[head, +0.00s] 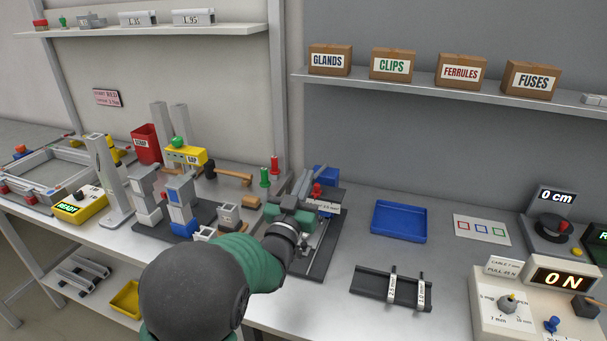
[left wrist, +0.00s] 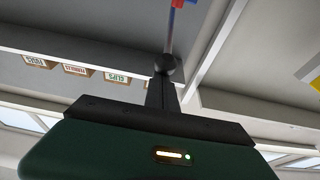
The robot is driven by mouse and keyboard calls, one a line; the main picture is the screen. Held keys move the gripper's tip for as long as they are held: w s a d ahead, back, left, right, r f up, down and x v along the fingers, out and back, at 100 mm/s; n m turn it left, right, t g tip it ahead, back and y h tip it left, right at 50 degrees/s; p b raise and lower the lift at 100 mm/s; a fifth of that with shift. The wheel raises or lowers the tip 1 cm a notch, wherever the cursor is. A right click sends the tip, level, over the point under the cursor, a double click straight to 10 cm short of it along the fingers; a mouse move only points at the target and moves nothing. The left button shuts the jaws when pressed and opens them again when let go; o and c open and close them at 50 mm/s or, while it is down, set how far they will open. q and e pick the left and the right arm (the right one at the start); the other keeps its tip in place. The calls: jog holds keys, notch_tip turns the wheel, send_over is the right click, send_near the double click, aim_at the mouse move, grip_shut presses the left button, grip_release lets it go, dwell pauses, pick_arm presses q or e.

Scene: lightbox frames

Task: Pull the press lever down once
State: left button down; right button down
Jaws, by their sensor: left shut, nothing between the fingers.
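The press (head: 186,157) stands left of centre in the head view, with a yellow head marked UP, a green knob on top and grey columns behind. A tan handle (head: 234,174) sticks out to its right, most likely the press lever. My left gripper (head: 303,188) is shut and empty, to the right of this handle and apart from it, over a dark railed fixture. In the left wrist view its green body and dark shut fingers (left wrist: 163,95) show. My right gripper is not in view.
The dark fixture (head: 322,245) lies under my left gripper. Green and red posts (head: 269,172) stand between the handle and my gripper. A blue tray (head: 399,222) and a slotted black rack (head: 391,288) lie to the right.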

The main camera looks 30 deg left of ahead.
pick_arm(q)
jog(key=r+b+v, duration=0.1)
jog(key=v, duration=0.9)
jog(key=shift+s+r+b, duration=0.2)
jog(key=shift+s+b, duration=0.1)
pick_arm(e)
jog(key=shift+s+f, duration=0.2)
pick_arm(q)
jog(key=shift+w+a, duration=0.1)
